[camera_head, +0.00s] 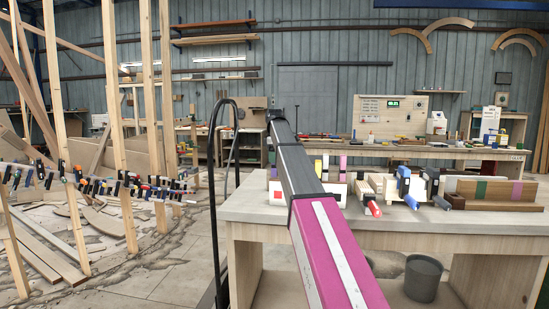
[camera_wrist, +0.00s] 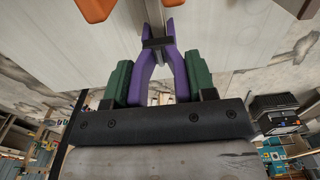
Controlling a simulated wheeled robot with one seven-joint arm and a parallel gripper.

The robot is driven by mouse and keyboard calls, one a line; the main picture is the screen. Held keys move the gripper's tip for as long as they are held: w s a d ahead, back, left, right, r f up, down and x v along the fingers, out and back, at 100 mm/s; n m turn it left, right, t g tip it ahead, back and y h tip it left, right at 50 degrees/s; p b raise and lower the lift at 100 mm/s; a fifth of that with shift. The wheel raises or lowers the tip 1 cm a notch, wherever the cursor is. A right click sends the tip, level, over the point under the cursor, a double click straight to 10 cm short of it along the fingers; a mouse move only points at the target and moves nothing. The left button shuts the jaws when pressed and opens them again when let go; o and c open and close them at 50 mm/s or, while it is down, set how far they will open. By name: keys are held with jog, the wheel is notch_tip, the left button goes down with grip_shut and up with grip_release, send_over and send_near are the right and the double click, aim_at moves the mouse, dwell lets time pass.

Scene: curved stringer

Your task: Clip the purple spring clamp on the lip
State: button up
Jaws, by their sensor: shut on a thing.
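The purple spring clamp (camera_wrist: 178,72) is in the middle of the wrist view, its jaws pointing up the picture. My gripper (camera_wrist: 160,64) is shut on its two handles, with a green finger pad on each side. A dark band crosses the clamp at its pivot. A narrow grey strip (camera_wrist: 154,12), perhaps the lip, runs between or behind the jaws. I cannot tell whether the jaws are around it or touching it. In the head view my gripper and this clamp cannot be made out.
In the head view, wooden posts (camera_head: 115,120) and a row of clamps (camera_head: 95,188) stand left. A workbench (camera_head: 460,224) with clamps and blocks stands right, a grey bucket (camera_head: 423,280) below.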

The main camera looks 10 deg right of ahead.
jog(key=shift+f, duration=0.2)
jog(key=shift+f, duration=0.3)
jog(key=o, duration=1.1)
jog(key=shift+o, duration=0.2)
notch_tip(320, 180, up, 11)
jog(key=shift+f, duration=0.15)
